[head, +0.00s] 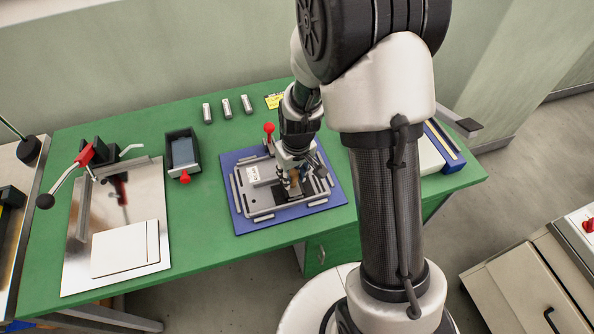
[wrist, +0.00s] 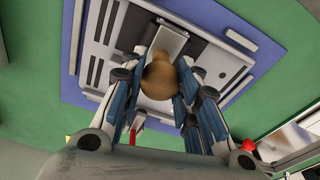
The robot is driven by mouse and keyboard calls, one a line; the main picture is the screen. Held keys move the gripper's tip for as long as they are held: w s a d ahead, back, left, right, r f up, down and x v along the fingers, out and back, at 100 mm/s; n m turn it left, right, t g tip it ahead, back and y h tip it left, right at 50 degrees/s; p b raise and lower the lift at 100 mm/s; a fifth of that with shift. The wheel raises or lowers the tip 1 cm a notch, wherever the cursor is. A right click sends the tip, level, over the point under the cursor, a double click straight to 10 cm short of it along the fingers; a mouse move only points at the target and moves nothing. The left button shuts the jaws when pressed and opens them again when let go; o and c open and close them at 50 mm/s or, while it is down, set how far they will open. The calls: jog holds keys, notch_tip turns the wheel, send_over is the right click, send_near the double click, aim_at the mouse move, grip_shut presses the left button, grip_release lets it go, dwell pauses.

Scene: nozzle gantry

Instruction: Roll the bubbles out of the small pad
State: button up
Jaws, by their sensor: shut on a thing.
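My gripper (head: 297,182) is over the grey plate (head: 245,200) on the blue mat (head: 243,226). In the wrist view its fingers (wrist: 160,74) are shut on the tan rounded handle of a roller (wrist: 158,82). A grey, flat-looking part (wrist: 168,43) shows beyond the handle, against the plate. A dark patch (head: 282,193), which may be the small pad, lies on the plate under my gripper; a dark area also shows beside the tool in the wrist view (wrist: 208,62). The gripper hides much of it. I cannot tell whether the roller touches it, nor see any bubbles.
A red-knobbed clamp (head: 269,130) stands at the plate's back edge. A black bin (head: 183,155) and several small metal cylinders (head: 227,108) lie behind and left. A metal board with a red lever (head: 86,154) is far left. Green tabletop (head: 205,215) is clear between.

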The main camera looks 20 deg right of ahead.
jog(key=shift+r, duration=0.1)
jog(key=shift+w+r+p, duration=0.1)
jog(key=shift+r+p, duration=2.85)
jog(key=shift+r, duration=1.05)
jog(key=shift+f, duration=0.1)
jog(key=b, duration=0.2)
jog(key=f+m+b, duration=0.1)
jog(key=shift+s+f+b, duration=0.3)
jog(key=shift+s+b, duration=0.05)
jog(key=s+f+m+b, duration=0.1)
jog(key=b, duration=0.2)
jog(key=shift+r, duration=0.1)
jog(key=shift+r, duration=0.1)
